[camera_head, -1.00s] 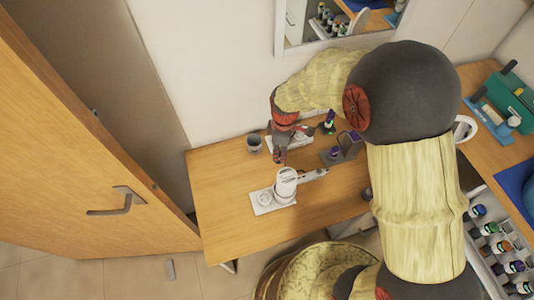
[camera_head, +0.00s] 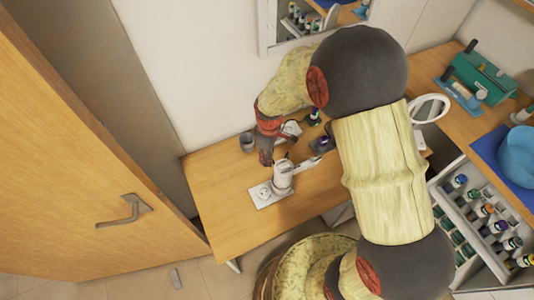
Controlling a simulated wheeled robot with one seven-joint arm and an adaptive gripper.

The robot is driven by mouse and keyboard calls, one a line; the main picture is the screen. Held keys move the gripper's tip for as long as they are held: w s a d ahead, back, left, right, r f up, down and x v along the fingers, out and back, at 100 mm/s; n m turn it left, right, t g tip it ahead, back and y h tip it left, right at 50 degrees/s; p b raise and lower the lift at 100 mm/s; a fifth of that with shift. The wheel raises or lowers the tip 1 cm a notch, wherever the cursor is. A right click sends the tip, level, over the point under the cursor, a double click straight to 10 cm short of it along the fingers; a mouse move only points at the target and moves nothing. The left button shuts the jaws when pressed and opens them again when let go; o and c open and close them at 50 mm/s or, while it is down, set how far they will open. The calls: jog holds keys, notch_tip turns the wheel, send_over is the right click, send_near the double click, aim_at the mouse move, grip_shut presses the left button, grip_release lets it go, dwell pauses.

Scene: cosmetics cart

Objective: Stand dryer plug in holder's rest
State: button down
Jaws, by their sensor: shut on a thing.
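My gripper (camera_head: 266,157) points down over the back of the wooden table, just behind and left of the white dryer (camera_head: 283,178). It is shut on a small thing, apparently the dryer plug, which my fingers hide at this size. The dryer stands at a white base plate (camera_head: 258,199) with a round socket-like fitting, and its arm-like part reaches to the right. A dark holder (camera_head: 322,145) with coloured items is right of my gripper, partly covered by my arm. I cannot make out its rest.
Free tabletop (camera_head: 215,185) lies at left. A round mirror (camera_head: 431,108), teal box (camera_head: 482,78) and bottle drawer (camera_head: 480,225) are at right. A wooden door (camera_head: 70,170) is at left.

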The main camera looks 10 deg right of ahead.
jog(key=s+a+n+p, duration=0.2)
jog(key=s+n+p, duration=0.1)
jog(key=s+n, duration=0.4)
jog(key=shift+a+f+n, duration=0.2)
jog(key=shift+f+n, duration=0.25)
jog(key=shift+n, duration=1.25)
jog(key=shift+f+b, duration=2.15)
jog(key=shift+f, duration=0.8)
jog(key=shift+f+m+b, duration=0.3)
jog(key=shift+f+b, duration=1.05)
jog(key=shift+f, duration=0.45)
jog(key=c, duration=1.6)
grip_release()
